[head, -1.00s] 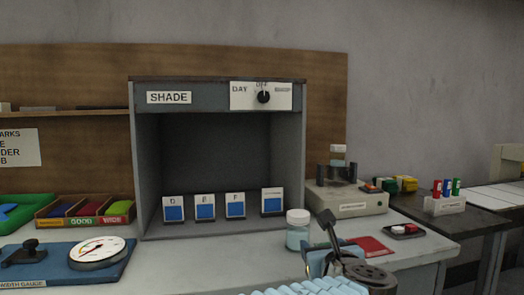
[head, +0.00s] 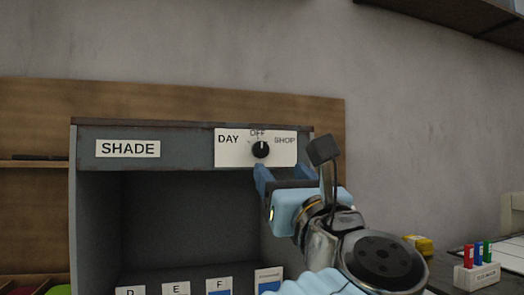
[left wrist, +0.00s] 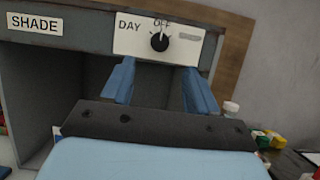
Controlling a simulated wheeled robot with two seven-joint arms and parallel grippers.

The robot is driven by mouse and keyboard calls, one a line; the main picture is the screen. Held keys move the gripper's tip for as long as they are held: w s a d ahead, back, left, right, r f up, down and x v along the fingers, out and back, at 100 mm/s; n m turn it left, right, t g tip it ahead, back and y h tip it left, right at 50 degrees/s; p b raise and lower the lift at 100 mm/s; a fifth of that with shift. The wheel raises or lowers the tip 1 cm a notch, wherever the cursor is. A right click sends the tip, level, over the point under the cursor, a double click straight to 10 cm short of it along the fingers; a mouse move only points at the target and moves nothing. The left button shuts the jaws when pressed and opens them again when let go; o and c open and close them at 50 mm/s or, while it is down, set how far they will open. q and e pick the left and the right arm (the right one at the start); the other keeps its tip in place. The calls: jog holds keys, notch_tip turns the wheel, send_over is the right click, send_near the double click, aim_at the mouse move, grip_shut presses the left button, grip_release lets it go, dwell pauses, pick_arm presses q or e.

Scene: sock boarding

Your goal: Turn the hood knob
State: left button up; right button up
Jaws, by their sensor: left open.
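The hood knob (head: 260,149) is a small round black knob on a white plate (head: 228,152) marked DAY, OFF and SHOP. The plate is on the front top band of the grey SHADE hood (head: 190,155). The knob's light mark points up, near OFF. My left gripper (head: 262,178) is just below and in front of the knob, its blue fingers pointing at the plate. In the left wrist view the knob (left wrist: 159,41) stands above and between the two spread fingers (left wrist: 160,88), which hold nothing. My right gripper is not seen.
Cards marked D, E and F (head: 218,287) stand inside the hood's dark opening. A wooden shelf (head: 35,163) is at the left. A rack with red, blue and green items (head: 477,276) is at the lower right. A dark overhead shelf (head: 450,20) is at top right.

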aim_at(262, 149)
pick_arm(q)
jog(key=p+x, duration=0.2)
jog(key=x, duration=0.8)
jog(key=shift+w, duration=0.2)
jog(key=c, duration=1)
jog(key=shift+p, duration=0.3)
